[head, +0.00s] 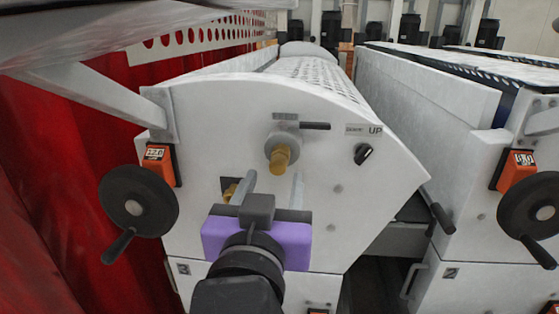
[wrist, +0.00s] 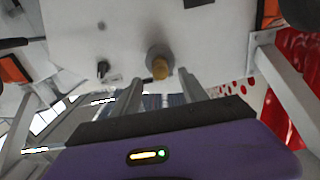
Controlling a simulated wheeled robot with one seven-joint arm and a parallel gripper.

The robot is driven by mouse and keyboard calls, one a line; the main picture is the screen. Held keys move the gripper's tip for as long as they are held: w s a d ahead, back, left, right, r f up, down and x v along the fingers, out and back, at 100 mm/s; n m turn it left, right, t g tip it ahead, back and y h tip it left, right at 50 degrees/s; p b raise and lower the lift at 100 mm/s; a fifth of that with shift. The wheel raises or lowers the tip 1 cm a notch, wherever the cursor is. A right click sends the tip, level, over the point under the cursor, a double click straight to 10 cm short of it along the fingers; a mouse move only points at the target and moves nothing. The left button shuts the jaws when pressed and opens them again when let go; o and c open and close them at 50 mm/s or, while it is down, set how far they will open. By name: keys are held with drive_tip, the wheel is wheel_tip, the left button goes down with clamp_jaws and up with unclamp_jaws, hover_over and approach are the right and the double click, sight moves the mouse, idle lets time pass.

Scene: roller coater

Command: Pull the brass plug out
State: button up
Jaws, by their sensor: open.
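The brass plug (head: 281,158) sticks out of a round grey collar on the white end panel (head: 355,215) of the machine. In the wrist view the plug (wrist: 160,68) shows in the gap between my fingertips. My gripper (head: 273,178), with its purple body, is open and empty, with its two fingers pointing at the panel. In the head view its fingertips are just below the plug, one to each side. I cannot tell how far short of the plug they stop. A second brass fitting (head: 230,191) is partly hidden behind my left finger.
A small dark lever (head: 315,126) is right of the plug's collar, and a black knob (head: 363,154) is farther right. A black handwheel (head: 138,202) with an orange counter (head: 160,165) is at the left. Red sheeting (head: 75,180) hangs at far left.

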sight(277, 169)
drive_tip(key=shift+w+d, duration=0.2)
drive_tip(key=shift+w, duration=0.75)
drive_tip(key=shift+w+d, duration=0.15)
drive_tip(key=shift+w, duration=0.8)
drive_tip(key=shift+w+d, duration=0.2)
drive_tip(key=shift+w, duration=0.75)
clamp_jaws()
drive_tip(key=shift+s, duration=0.15)
idle(0.4)
drive_tip(key=shift+s+a, duration=0.2)
drive_tip(key=shift+s, duration=0.75)
drive_tip(key=shift+s+a, duration=0.2)
drive_tip(key=shift+s, duration=0.7)
drive_tip(key=shift+s+a, duration=0.2)
drive_tip(key=shift+s, duration=0.75)
drive_tip(key=shift+s, duration=0.1)
drive_tip(key=shift+s+a+b, duration=0.15)
drive_tip(key=shift+s, duration=0.55)
drive_tip(key=shift+s+a+b, duration=0.15)
drive_tip(key=shift+s, duration=0.55)
